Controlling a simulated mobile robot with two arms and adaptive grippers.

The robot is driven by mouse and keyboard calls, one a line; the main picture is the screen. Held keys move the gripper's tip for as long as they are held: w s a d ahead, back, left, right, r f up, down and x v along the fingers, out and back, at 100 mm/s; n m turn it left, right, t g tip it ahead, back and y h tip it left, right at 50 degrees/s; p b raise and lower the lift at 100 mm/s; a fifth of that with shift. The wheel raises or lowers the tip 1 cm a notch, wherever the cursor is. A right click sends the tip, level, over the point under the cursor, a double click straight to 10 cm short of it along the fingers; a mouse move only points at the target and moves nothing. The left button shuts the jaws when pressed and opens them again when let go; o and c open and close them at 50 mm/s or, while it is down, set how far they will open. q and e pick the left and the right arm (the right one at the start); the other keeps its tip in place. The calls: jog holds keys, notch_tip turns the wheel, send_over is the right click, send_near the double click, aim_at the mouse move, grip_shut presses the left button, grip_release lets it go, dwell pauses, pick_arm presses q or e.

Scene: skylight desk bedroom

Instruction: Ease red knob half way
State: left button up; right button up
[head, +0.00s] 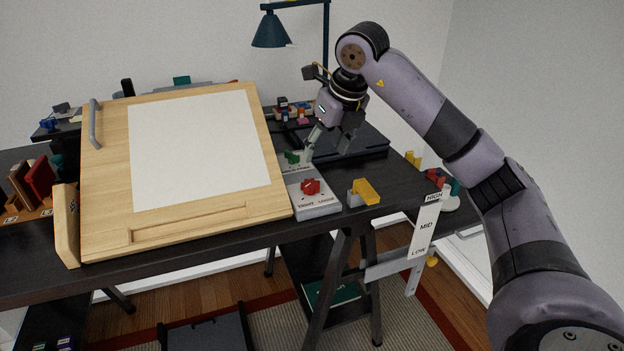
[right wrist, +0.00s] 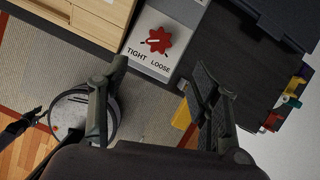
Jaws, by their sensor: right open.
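The red knob (head: 310,187) is a lobed knob on a grey-and-white panel (head: 318,211) at the right side of the drawing board. In the right wrist view the red knob (right wrist: 158,40) lies beyond the fingertips, with a pale mark on its top and the words TIGHT and LOOSE on the panel's near side. My right gripper (head: 327,148) is open and empty, above and behind the knob in the head view. In the right wrist view its fingers (right wrist: 160,72) are spread apart and do not touch the knob.
A tilted drawing board (head: 103,180) stands left of the panel. A green knob (head: 292,157) sits behind the red one. A yellow piece (head: 366,191) is to the right. A HIGH/MID/LOW sign (head: 425,228) hangs at the desk's right. A lamp (head: 271,31) stands behind.

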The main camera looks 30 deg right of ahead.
aim_at(311, 183)
jog(key=p+x, duration=0.1)
jog(key=x, duration=1.1)
jog(key=shift+a, duration=0.1)
jog(key=c, duration=1.1)
jog(key=shift+c, duration=0.2)
